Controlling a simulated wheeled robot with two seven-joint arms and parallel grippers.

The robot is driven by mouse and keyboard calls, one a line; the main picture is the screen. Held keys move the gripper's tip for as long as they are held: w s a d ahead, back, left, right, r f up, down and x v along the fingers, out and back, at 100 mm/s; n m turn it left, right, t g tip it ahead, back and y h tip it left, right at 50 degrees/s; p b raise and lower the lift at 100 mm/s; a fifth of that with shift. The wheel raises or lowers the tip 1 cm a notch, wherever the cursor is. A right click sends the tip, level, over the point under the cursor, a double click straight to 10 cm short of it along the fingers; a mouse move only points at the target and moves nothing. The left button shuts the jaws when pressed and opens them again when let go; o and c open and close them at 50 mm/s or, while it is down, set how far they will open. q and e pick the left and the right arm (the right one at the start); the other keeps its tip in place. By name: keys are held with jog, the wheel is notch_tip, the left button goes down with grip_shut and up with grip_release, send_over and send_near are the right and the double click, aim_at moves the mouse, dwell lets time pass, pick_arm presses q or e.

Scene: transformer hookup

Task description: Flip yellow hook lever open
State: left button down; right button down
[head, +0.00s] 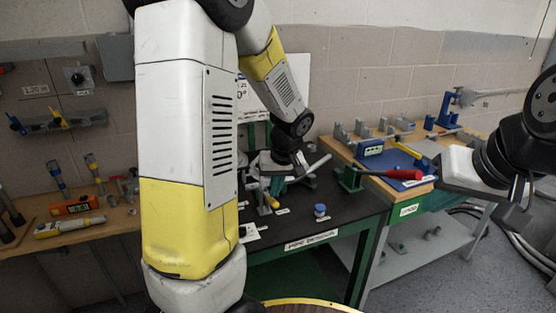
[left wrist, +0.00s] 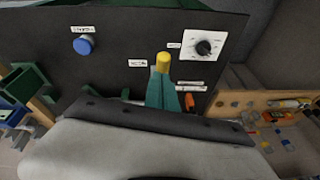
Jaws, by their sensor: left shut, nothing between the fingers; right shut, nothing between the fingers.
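The yellow hook lever shows in the left wrist view as a yellow rounded end (left wrist: 163,62) over the dark bench top. Its lower part is hidden behind my left gripper (left wrist: 164,92), whose fingers are together with nothing between them. Whether the fingertips touch the lever I cannot tell. In the head view my left gripper (head: 284,181) is low over the black bench (head: 340,209), close to a small yellow part that is partly covered. My right gripper (head: 516,190) is shut and empty at the right, in the air away from the bench.
A blue round knob (head: 320,210) sits on the black bench; a dial plate (left wrist: 204,45) is right of the lever in the wrist view. A wooden bench with a blue mat (head: 405,178) and red-handled tool stands right. A tool shelf (head: 88,222) is at left.

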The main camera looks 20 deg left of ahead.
pick_arm(q)
jog(key=shift+s+d+f, duration=0.2)
jog(key=shift+s+f, duration=0.2)
jog(key=shift+f, duration=0.15)
jog(key=shift+s+d+f, duration=0.2)
jog(key=shift+s+f, duration=0.15)
jog(key=shift+f, duration=0.15)
notch_tip(320, 180, up, 5)
jog(key=w, duration=0.2)
jog(key=s+d+r, duration=0.4)
jog(key=s+d, duration=0.1)
jog(key=s, duration=0.1)
jog(key=shift+s+d+r, duration=0.15)
jog(key=shift+d+r, duration=0.25)
